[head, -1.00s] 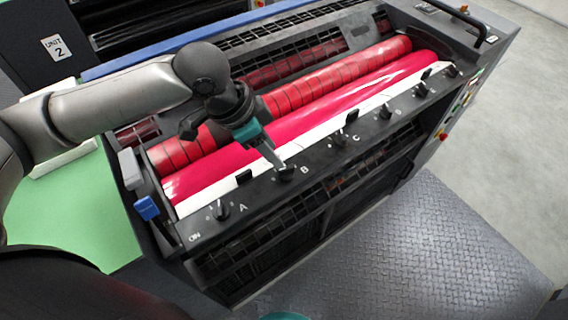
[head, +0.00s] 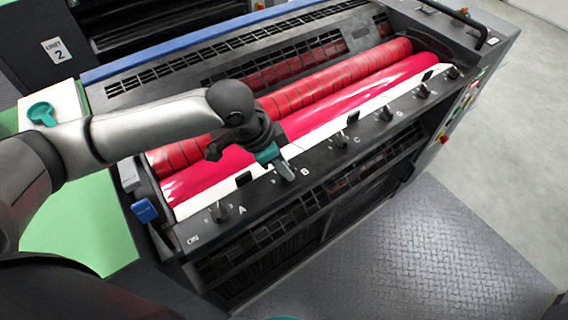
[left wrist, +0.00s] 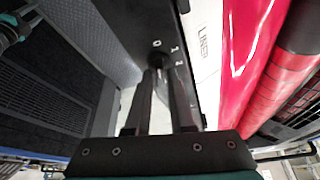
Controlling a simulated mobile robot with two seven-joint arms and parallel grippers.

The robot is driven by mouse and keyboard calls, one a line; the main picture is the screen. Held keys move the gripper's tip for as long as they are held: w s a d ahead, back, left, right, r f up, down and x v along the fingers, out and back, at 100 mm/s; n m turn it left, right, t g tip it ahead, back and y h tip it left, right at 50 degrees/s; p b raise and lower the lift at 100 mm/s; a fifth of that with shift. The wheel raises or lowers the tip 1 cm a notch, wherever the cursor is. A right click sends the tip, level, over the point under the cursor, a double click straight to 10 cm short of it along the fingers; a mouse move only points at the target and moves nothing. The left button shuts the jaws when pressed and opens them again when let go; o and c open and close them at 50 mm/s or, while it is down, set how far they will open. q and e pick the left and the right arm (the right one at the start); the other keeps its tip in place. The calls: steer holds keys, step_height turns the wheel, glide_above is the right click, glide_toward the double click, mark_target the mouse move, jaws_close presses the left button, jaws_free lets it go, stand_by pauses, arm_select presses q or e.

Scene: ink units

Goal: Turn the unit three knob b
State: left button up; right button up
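Knob B is on the dark panel by the letter B (head: 305,173), at the front of the press unit with red rollers. In the head view my left gripper (head: 286,172) hides it. In the left wrist view knob B (left wrist: 155,62) shows at the tips of my left gripper's two dark fingers (left wrist: 160,80), by dial marks 0, 1 and 2. A narrow gap shows between the fingers; whether they press on the knob is unclear.
Knob A (head: 218,212) is left of B, knob C (head: 341,140) right, with more knobs beyond. A blue-handled lever (head: 145,210) stands at the panel's left end. The metal tread floor (head: 400,260) in front is clear.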

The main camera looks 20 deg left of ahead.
arm_select(q)
jaws_close()
stand_by(0.3)
